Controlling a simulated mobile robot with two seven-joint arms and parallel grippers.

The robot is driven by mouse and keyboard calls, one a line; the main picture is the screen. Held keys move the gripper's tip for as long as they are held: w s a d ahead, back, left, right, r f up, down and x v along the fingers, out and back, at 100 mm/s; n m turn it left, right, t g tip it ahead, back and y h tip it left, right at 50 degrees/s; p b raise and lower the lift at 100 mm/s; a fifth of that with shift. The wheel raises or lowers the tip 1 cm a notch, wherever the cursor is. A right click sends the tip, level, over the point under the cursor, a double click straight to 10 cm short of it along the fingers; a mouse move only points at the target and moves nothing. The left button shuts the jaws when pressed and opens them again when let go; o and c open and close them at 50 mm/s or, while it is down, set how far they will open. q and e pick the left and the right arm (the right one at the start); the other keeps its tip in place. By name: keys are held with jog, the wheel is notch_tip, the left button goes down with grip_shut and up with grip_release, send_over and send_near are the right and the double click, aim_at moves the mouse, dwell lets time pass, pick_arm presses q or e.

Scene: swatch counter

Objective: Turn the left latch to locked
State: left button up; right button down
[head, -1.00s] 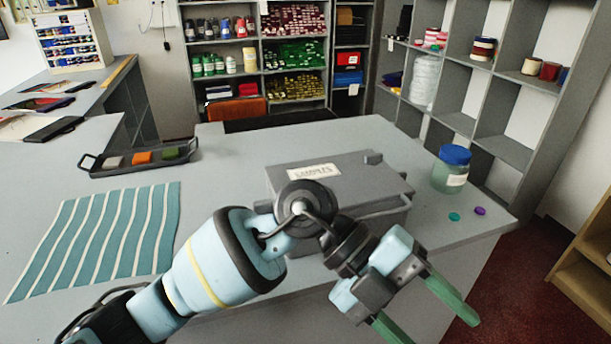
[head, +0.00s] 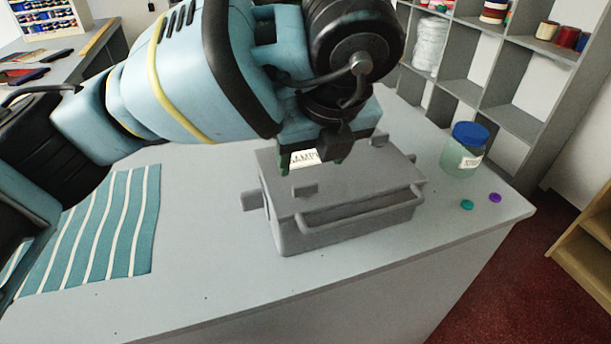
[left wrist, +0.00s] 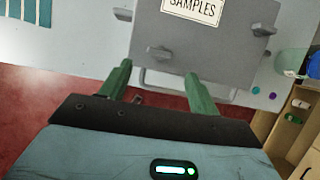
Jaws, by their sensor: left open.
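The grey box (head: 345,205) labelled SAMPLES stands shut on the counter. A short grey latch (head: 305,190) sits on its lid near the front left; it also shows in the left wrist view (left wrist: 158,53). It lies roughly crosswise; I see no lock marking. My left gripper (head: 312,168) is open and empty above the lid, behind the left latch in the head view. In the left wrist view its green fingers (left wrist: 158,72) straddle the line toward that latch, apparently not touching. My right gripper is not visible.
A bar handle (head: 362,210) runs along the box front, and a nub (head: 252,200) sticks out at its left. A blue-lidded jar (head: 465,150) and two buttons (head: 467,204) stand to the right. A striped cloth (head: 100,235) lies left. The counter in front is clear.

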aim_at(305, 184)
pick_arm(q)
jog(key=shift+w+f, duration=0.15)
jog(key=shift+f, duration=0.25)
jog(key=x, duration=0.5)
jog(key=shift+w+a+f, duration=0.1)
jog(key=shift+f, duration=0.25)
jog(key=shift+w+f, duration=0.2)
jog(key=shift+f, duration=0.25)
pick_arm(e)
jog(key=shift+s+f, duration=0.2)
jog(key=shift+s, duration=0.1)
pick_arm(q)
jog(key=c, duration=1)
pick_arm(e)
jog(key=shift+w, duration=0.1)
